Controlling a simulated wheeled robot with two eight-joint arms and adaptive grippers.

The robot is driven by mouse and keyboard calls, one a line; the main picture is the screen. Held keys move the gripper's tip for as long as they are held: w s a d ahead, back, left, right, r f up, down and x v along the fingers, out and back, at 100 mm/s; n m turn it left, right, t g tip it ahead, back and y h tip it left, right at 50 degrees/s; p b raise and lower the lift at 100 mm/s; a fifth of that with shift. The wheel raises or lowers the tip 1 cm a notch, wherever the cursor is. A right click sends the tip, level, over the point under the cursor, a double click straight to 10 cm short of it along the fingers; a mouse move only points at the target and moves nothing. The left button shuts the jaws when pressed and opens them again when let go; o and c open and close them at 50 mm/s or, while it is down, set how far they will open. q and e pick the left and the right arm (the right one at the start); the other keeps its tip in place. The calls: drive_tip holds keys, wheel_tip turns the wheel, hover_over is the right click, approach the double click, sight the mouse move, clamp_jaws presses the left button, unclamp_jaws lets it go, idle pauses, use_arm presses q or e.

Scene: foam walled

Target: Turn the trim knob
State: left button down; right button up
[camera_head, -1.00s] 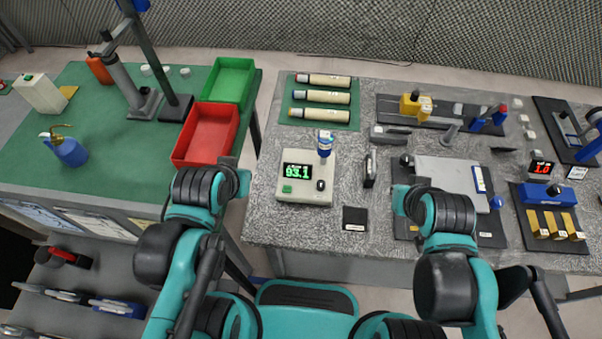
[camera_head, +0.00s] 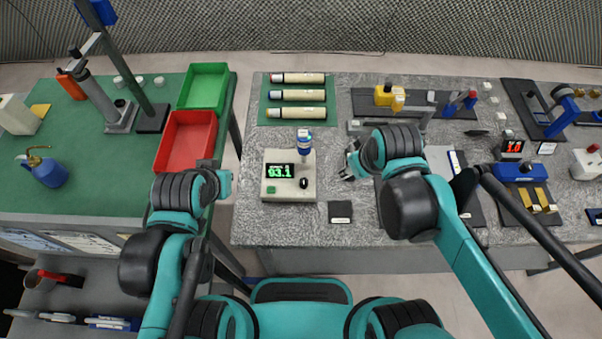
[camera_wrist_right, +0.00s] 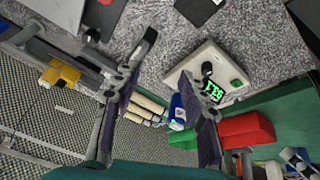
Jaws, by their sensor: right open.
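A pale instrument box (camera_head: 270,188) stands on the grey speckled bench, with a green "93.1" readout (camera_head: 280,171) and a green button. A small black knob (camera_head: 304,183) sits on its right front part; I take it for the trim knob. The box (camera_wrist_right: 196,62) and the knob (camera_wrist_right: 207,69) also show in the right wrist view. My right gripper (camera_head: 350,163) is to the right of the box, apart from it. Its fingers (camera_wrist_right: 168,55) are spread and empty. My left gripper (camera_head: 219,178) is left of the box, over the bench gap; its jaws are unclear.
A blue-labelled bottle (camera_head: 304,146) stands at the box's back right. A black square pad (camera_head: 340,212) lies to its front right. Several pale tubes lie on a green mat (camera_head: 268,117) behind. Red (camera_head: 163,150) and green (camera_head: 187,92) trays are left.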

drive_tip(key=w+a+n+g+p, duration=0.2)
drive_tip(key=w+a+n, duration=0.1)
drive_tip(key=a+n, duration=0.25)
drive_tip(key=n+g+p, duration=0.2)
drive_tip(key=n, duration=0.2)
approach(304, 180)
drive_tip(key=shift+w+f+h, duration=0.25)
drive_tip(key=shift+h, duration=0.05)
drive_tip(key=shift+a+f+g, duration=0.2)
drive_tip(key=shift+a+g, duration=0.05)
drive_tip(key=shift+g, duration=0.05)
drive_tip(key=shift+f+b, duration=0.3)
wheel_tip(304, 180, down, 7)
drive_tip(key=shift+f+b, duration=0.2)
drive_tip(key=shift+b, duration=0.95)
clamp_jaws()
